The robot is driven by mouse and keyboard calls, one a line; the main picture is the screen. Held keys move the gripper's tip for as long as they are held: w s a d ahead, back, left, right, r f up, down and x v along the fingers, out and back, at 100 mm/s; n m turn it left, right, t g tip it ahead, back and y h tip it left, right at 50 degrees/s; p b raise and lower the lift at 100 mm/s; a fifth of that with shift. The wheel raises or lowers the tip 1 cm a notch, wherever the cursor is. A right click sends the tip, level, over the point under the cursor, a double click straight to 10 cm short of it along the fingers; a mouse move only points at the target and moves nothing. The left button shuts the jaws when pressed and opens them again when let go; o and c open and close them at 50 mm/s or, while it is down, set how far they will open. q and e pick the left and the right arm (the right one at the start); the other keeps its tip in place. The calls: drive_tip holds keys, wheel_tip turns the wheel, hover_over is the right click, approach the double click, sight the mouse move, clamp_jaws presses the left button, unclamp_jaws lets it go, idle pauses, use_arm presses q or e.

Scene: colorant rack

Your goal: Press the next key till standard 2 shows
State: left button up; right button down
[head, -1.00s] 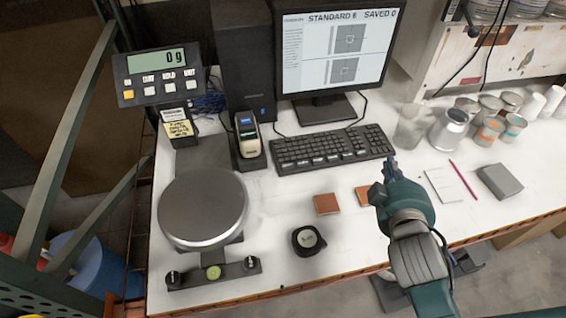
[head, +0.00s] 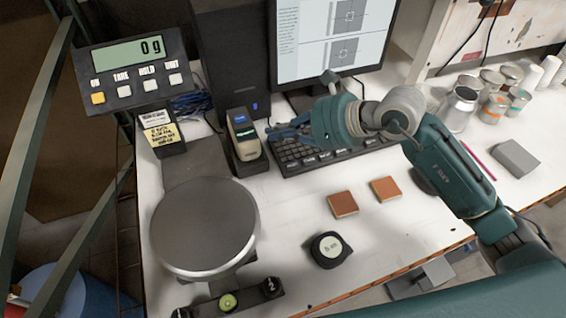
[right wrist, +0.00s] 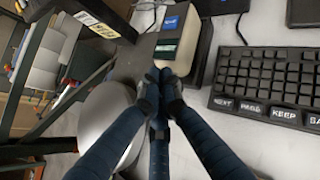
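The black keyboard (head: 290,165) lies in front of the monitor (head: 330,45), partly hidden by my right arm. In the right wrist view the keyboard (right wrist: 266,80) is at the right, and its front row has wide labelled keys, with the NEXT key (right wrist: 223,104) at the left end beside one that seems to read PROE. The monitor's title line is cut off, so the standard number does not show now. My right gripper (head: 277,131) is above the keyboard's left end. In the right wrist view its fingers (right wrist: 158,78) are together and empty, left of the NEXT key. My left gripper is out of view.
A label printer (head: 243,137) stands left of the keyboard. The scale's round pan (head: 205,225) and its display (head: 138,70), reading 0 g, are further left. Two brown squares (head: 343,204) and a black round gauge (head: 329,249) lie on the front of the white table.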

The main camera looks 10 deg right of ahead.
drive_tip(key=w+d+f+h, duration=0.2)
drive_tip(key=d, duration=0.3)
drive_tip(key=shift+f+h, duration=0.4)
drive_tip(key=b, duration=0.5)
hover_over(296, 166)
wheel_tip(296, 166, down, 8)
drive_tip(key=shift+w+r, duration=0.1)
drive_tip(key=shift+r, duration=0.05)
drive_tip(key=shift+f+b, duration=0.5)
drive_tip(key=shift+b, duration=0.05)
idle(0.4)
drive_tip(key=shift+f+b, duration=0.4)
drive_tip(key=shift+b, duration=0.15)
drive_tip(key=shift+f+b, duration=0.3)
drive_tip(key=shift+b, duration=0.05)
idle(0.4)
drive_tip(key=shift+r, duration=0.15)
drive_tip(key=shift+r+p, duration=0.35)
drive_tip(key=shift+r, duration=0.25)
